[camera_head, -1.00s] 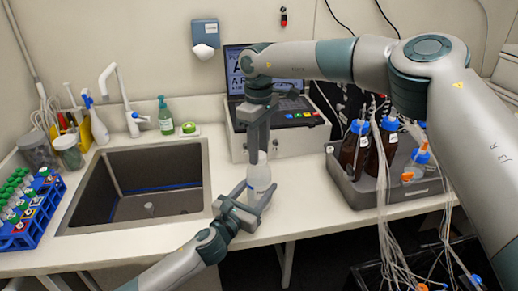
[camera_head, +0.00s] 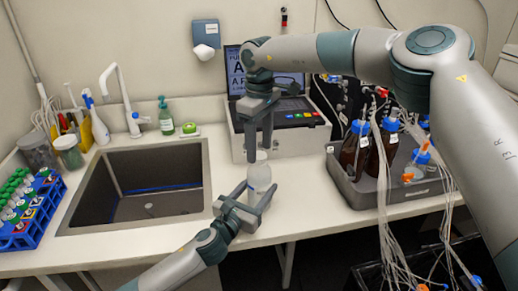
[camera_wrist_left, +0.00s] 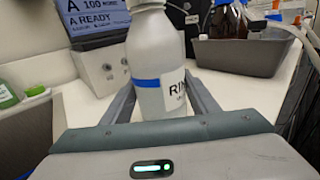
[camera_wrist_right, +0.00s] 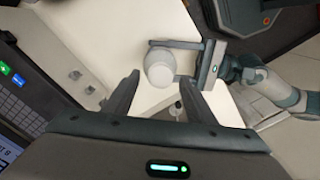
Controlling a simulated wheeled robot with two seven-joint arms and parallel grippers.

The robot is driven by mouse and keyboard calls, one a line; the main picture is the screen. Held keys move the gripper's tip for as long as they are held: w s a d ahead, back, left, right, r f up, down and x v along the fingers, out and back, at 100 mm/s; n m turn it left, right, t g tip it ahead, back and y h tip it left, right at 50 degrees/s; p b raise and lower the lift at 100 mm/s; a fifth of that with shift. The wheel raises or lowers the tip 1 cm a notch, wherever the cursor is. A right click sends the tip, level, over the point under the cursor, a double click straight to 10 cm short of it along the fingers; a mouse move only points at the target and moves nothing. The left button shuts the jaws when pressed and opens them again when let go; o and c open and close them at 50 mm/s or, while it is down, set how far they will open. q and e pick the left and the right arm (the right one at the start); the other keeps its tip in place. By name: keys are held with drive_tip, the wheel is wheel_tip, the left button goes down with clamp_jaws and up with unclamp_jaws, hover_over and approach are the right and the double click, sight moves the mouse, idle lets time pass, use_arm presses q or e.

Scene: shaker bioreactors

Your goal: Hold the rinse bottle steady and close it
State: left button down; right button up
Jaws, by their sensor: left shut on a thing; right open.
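The rinse bottle (camera_head: 259,178) is white with a blue band and a partly hidden label, seen in the left wrist view (camera_wrist_left: 160,75). It stands upright near the counter's front edge. My left gripper (camera_head: 255,196) is shut around its body, one finger on each side. In the right wrist view the bottle shows a round white top (camera_wrist_right: 160,68) that looks like a cap; I cannot tell how tightly it sits. My right gripper (camera_head: 260,145) points down just above the bottle, open and empty, its fingertips apart from the top.
A sink (camera_head: 140,185) lies to the left, with a blue tube rack (camera_head: 35,215) beyond it. A grey device (camera_head: 285,138) stands behind the bottle. A grey tray (camera_head: 375,190) with brown bottles and tubing stands right. The counter immediately around the bottle is clear.

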drive_tip(key=shift+r, duration=1.55)
drive_tip(key=shift+c, duration=0.5)
